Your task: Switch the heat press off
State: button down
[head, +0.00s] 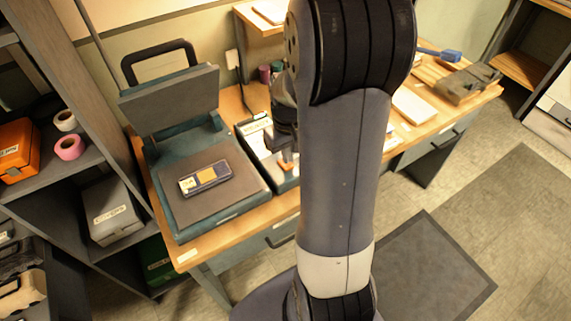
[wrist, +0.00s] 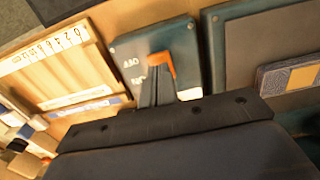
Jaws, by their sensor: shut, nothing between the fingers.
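The heat press (head: 225,214) stands at the left of the bench with its lid (head: 172,98) raised. It also shows at the right of the wrist view (wrist: 235,65). Beside it is a blue-grey switch box (wrist: 125,50) with white lettering too small to read surely. An orange part (wrist: 162,66), which looks like its switch, lies right at my fingertips; it also shows in the head view (head: 287,165). My gripper (wrist: 157,78) is shut and empty over the box. The fingers partly hide the orange part, so I cannot tell whether they touch it or its position.
A dark item with a yellow patch (head: 204,179) lies on the press's lower plate. A ruler-like scale (wrist: 45,50) is on the wooden bench left of the box in the wrist view. Shelves (head: 60,190) stand left of the bench. My arm hides the bench's middle.

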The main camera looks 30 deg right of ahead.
jog(key=shift+f+b, duration=0.75)
jog(key=shift+f, duration=0.25)
jog(key=shift+r, duration=0.1)
dwell(0.3)
jog(key=shift+r+p, duration=2.95)
jog(key=shift+r, duration=0.55)
jog(key=shift+f, duration=0.15)
notch_tip(320, 180, down, 7)
jog(key=b, duration=0.6)
